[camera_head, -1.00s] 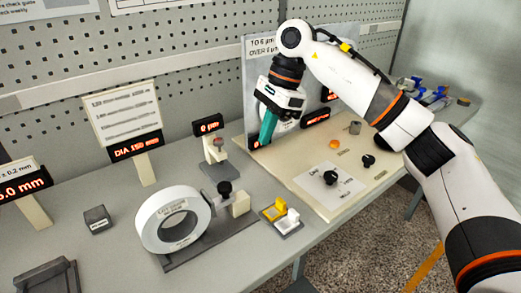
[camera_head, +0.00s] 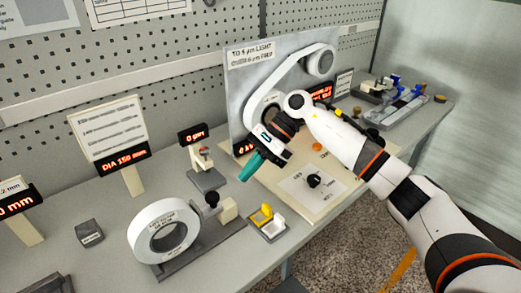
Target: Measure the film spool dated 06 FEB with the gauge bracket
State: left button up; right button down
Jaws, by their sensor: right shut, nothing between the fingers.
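A white ring-shaped film spool (camera_head: 139,219) stands upright at front centre; the writing on its label is too small to read. It rests on a dark grey bracket-like base (camera_head: 213,242) with a black knob (camera_head: 212,199) and a pale block (camera_head: 228,210) beside the spool. I cannot tell for sure that this is the gauge bracket. An orange display reading about DIA 150 mm (camera_head: 126,161) stands behind the spool. My right gripper (camera_head: 247,174) has teal fingers, shut and empty, above the table right of the small stand. My left gripper is not in view.
A small gauge stand (camera_head: 206,177) with a 0 µm display (camera_head: 192,134) sits behind the spool. Yellow and white blocks (camera_head: 266,217) lie on a small tray at the front edge. A small dark block (camera_head: 89,233) lies at left.

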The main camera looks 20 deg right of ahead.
jog(key=p, duration=0.2)
send_near(208, 206)
jog(key=shift+s+a+f, duration=0.45)
jog(key=shift+a+f, duration=0.3)
jog(key=shift+f, duration=0.1)
jog(key=shift+a+f+b, duration=0.15)
jog(key=shift+f+b, duration=0.1)
jog(key=shift+b, duration=0.5)
jog(key=shift+s+a+b, duration=0.1)
jog(key=shift+a+b, duration=0.2)
jog(key=shift+b, duration=0.35)
jog(key=shift+r, duration=0.15)
